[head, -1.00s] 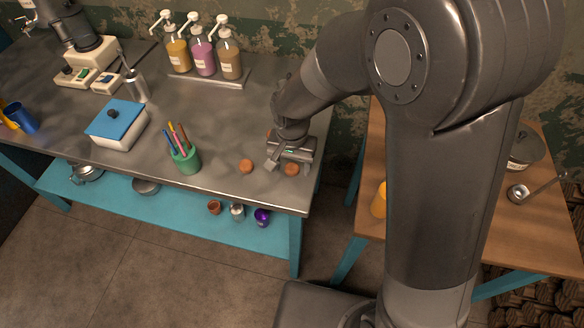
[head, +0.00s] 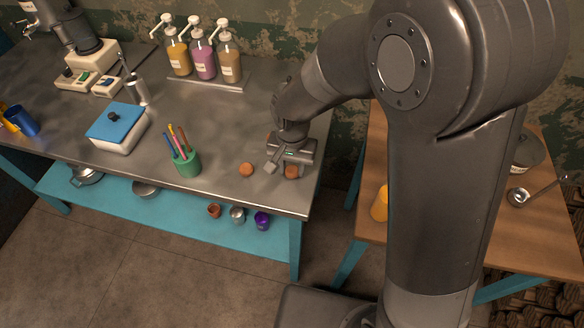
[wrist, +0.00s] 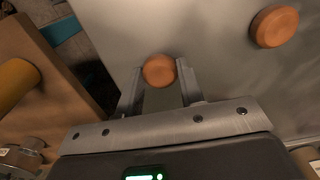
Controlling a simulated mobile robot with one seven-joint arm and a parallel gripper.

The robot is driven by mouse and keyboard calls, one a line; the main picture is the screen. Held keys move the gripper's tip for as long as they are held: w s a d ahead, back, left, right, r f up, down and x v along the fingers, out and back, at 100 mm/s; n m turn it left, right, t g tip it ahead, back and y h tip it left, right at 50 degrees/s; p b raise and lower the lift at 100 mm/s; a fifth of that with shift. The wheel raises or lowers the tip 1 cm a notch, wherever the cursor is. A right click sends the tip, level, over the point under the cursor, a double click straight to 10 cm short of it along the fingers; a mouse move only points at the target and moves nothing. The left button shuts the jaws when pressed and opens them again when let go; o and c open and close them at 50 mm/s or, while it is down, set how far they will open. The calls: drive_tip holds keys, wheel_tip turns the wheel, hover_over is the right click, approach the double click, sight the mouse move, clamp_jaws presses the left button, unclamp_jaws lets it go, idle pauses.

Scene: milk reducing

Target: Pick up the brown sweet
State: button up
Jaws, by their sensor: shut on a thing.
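A round orange-brown sweet (wrist: 159,70) sits between the fingertips of my gripper (wrist: 160,76) in the wrist view. It also shows in the head view (head: 292,172), low at the metal table's right end. My gripper (head: 285,167) is shut on this sweet, with a finger on either side of it. The gripper points down at the tabletop, and I cannot tell any gap under the sweet. A second, similar sweet (head: 246,169) lies apart to the left; in the wrist view it is at the upper right (wrist: 275,27). Part of another brown thing shows behind my gripper.
The metal table (head: 225,125) holds a green pen cup (head: 187,163), a blue-lidded box (head: 117,126) and several pump bottles at the back. Its front and right edges are near my gripper. A wooden table (head: 368,215) with an orange cylinder (head: 380,203) stands to the right.

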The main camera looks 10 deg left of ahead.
sight(292, 169)
wheel_tip(292, 169, up, 4)
drive_tip(key=shift+f, duration=0.15)
drive_tip(key=d+r, duration=0.7)
drive_tip(key=d, duration=0.5)
drive_tip(key=w+d+f+m, duration=0.1)
drive_tip(key=d+f+m, duration=0.2)
drive_tip(key=d, duration=1.3)
drive_tip(key=w+d+f+m, duration=0.15)
drive_tip(key=d+m, duration=0.25)
drive_tip(key=d, duration=1.2)
drive_tip(key=w+a+f, duration=0.4)
drive_tip(key=a+f, duration=0.1)
drive_tip(key=w+a+f, duration=0.2)
drive_tip(key=a, duration=0.1)
drive_tip(key=shift+w+a+f, duration=0.1)
drive_tip(key=shift+w+f, duration=0.05)
drive_tip(key=shift+w, duration=0.05)
drive_tip(key=shift+f, duration=2)
